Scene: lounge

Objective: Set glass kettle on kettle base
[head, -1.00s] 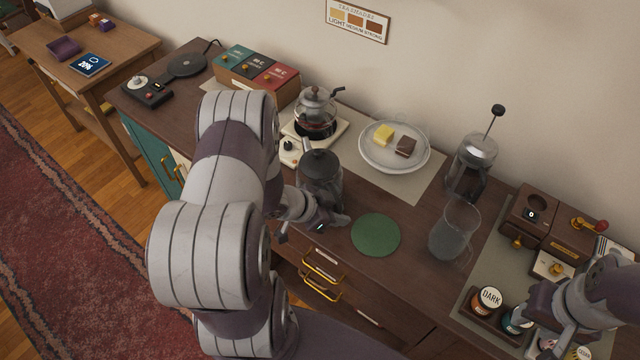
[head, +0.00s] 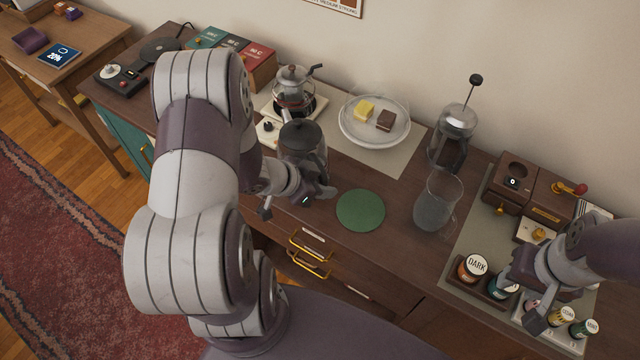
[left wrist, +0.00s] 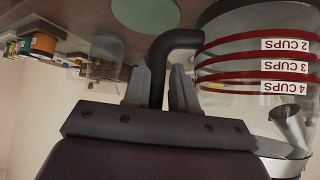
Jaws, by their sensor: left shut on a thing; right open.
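The glass kettle (head: 303,152), with a dark lid, stands upright over the counter left of the green mat (head: 361,210). I cannot tell whether its bottom touches the counter. My left gripper (head: 309,191) is shut on its black handle. In the left wrist view the handle lies between the fingers (left wrist: 160,88), beside the clear body (left wrist: 245,65) with red cup markings. A flat dark round plate (head: 159,49), apparently the kettle base, lies at the far left of the counter beside a black control box (head: 120,76). My right gripper (head: 523,297) is open above the jars at right.
A second glass pot (head: 294,90) stands on a cream warmer behind the held kettle. Tea boxes (head: 232,55), a plate (head: 375,124) with two blocks, a French press (head: 451,140), a glass jug (head: 437,203) and a wooden grinder (head: 512,184) line the counter.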

